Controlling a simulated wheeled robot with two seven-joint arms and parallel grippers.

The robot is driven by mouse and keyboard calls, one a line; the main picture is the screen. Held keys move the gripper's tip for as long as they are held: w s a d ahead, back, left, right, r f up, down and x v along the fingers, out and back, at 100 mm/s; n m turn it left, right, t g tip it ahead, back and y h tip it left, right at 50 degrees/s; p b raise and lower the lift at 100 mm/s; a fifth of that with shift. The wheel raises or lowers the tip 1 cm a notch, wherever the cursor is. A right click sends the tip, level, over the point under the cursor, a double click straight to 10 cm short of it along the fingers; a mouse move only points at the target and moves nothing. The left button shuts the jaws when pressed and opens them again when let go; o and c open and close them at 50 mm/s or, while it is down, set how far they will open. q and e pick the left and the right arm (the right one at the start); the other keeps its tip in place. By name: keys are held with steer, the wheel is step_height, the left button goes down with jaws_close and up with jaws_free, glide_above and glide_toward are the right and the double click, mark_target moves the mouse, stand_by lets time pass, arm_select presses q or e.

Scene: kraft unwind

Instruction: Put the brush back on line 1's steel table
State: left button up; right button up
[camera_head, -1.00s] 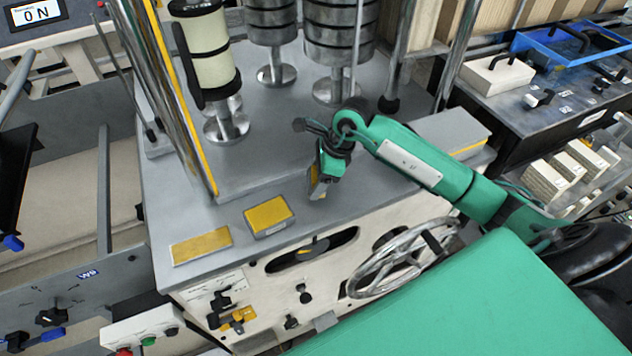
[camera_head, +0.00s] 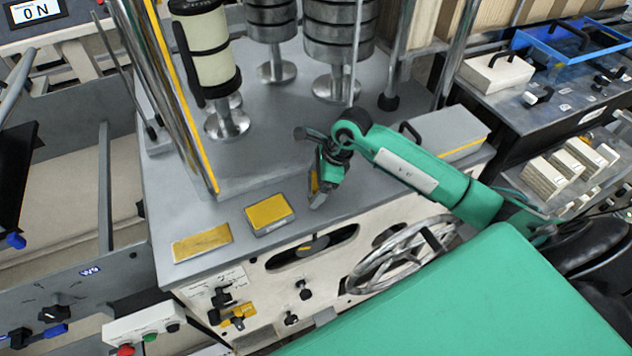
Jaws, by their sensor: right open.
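My right gripper (camera_head: 317,188) points down over the front part of the grey machine top (camera_head: 345,170). It is open; I see nothing clearly held in it. A yellow patch shows at its fingers, and I cannot tell whether it belongs to the gripper or to something behind. I cannot pick out the brush for certain. A small white piece with a black handle (camera_head: 537,97) on the dark steel-topped table (camera_head: 560,120) at the right may be one, but it is too small to tell. My left gripper is out of view.
Two yellow-topped blocks (camera_head: 268,213) (camera_head: 201,244) lie left of the gripper. A grey box with a black handle (camera_head: 448,134) lies behind my right arm. Metal posts and weight stacks (camera_head: 340,35) stand behind. A handwheel (camera_head: 400,258) is on the front panel.

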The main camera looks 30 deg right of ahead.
steer(key=b+v, duration=0.3)
steer(key=v, duration=0.9)
steer(key=shift+r, duration=0.1)
